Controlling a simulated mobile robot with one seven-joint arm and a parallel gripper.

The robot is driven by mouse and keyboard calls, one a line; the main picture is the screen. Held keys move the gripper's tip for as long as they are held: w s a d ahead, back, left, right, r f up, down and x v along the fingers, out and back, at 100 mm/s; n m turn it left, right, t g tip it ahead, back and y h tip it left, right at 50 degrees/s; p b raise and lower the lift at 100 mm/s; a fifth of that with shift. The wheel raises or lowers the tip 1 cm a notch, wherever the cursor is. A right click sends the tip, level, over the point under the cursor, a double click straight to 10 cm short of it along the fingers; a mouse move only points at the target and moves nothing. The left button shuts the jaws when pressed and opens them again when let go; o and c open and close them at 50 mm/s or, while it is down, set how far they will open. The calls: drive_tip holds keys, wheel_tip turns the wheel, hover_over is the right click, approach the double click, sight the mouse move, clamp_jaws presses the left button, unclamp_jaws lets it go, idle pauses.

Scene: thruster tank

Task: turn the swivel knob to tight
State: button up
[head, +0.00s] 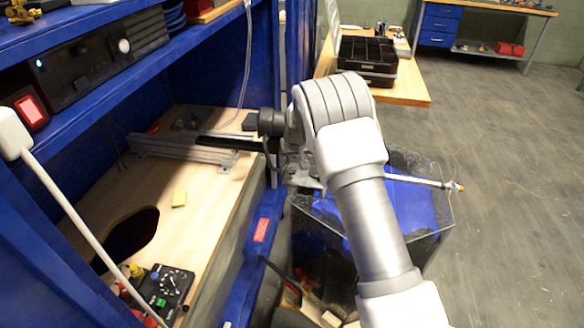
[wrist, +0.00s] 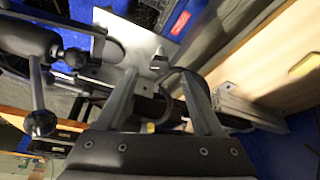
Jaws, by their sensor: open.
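The wrist view shows two black knobs, one on a short stem (wrist: 75,58) and a rounder one at the end of a metal rod (wrist: 38,122). Both lie left of my gripper (wrist: 158,76), by a dark cylindrical body (wrist: 25,38). I cannot tell for certain which is the swivel knob, or its setting. My gripper is open; a metal plate (wrist: 145,48) and a black cable loop show beyond and between its fingers. In the head view my arm hides the knobs and my fingers; a metal bracket (head: 301,178) shows beside it.
A clear tank (head: 440,222) with blue inside stands below my arm, with a rod (head: 415,180) across its top. The blue-framed workbench (head: 215,205) is on the left, holding an aluminium rail (head: 175,150) and a black control box (head: 165,288). Open floor lies right.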

sight(291, 170)
drive_tip(key=shift+x, duration=1.55)
drive_tip(key=shift+r, duration=0.1)
clamp_jaws()
